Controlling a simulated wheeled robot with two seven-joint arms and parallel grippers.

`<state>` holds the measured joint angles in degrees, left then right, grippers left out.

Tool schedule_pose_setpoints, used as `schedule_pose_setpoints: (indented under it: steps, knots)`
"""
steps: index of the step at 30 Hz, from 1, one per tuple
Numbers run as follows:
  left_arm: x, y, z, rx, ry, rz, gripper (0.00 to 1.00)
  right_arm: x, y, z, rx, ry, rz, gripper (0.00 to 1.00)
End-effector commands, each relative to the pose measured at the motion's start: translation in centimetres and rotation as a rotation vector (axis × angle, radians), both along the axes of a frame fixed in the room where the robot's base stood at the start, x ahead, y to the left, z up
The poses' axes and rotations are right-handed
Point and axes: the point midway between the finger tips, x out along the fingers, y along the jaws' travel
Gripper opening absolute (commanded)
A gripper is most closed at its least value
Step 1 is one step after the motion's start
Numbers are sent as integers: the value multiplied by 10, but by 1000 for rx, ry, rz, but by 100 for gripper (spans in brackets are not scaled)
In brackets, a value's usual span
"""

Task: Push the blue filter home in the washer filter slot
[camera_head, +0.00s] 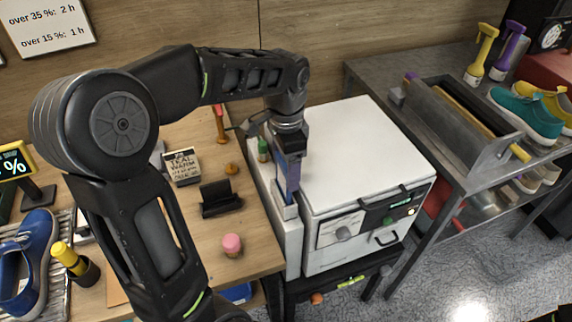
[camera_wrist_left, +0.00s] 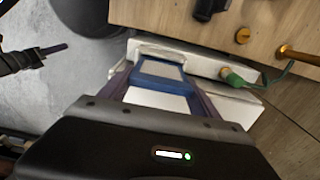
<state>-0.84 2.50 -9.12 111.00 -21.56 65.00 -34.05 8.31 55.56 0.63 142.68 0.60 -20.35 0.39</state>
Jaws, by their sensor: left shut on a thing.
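The white washer (camera_head: 365,150) stands right of the wooden table, with a narrow white slot housing (camera_head: 290,240) along its left side. My left gripper (camera_head: 289,192) points down over this housing and is shut on the blue filter (camera_head: 293,178). In the left wrist view the filter (camera_wrist_left: 160,82) shows a blue frame with pale panels between the fingers of my left gripper (camera_wrist_left: 162,76). The filter's far end is at the white housing (camera_wrist_left: 205,62). How deep it sits in the slot is hidden.
A green-capped nozzle (camera_head: 263,150) stands close left of the gripper. A metal bench (camera_head: 370,75) with sneakers and spray bottles is at the right. The washer top is clear.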

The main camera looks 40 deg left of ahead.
Motion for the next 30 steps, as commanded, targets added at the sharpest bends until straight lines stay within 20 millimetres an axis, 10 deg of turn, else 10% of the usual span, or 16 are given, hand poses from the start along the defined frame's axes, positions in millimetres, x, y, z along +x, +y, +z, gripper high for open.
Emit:
schedule_pose_setpoints:
  steps: [30]
  knots:
    - [0, 0, -27, 1, 1, 0, 2, 0, 0, -19, 0, 0, 0, 36]
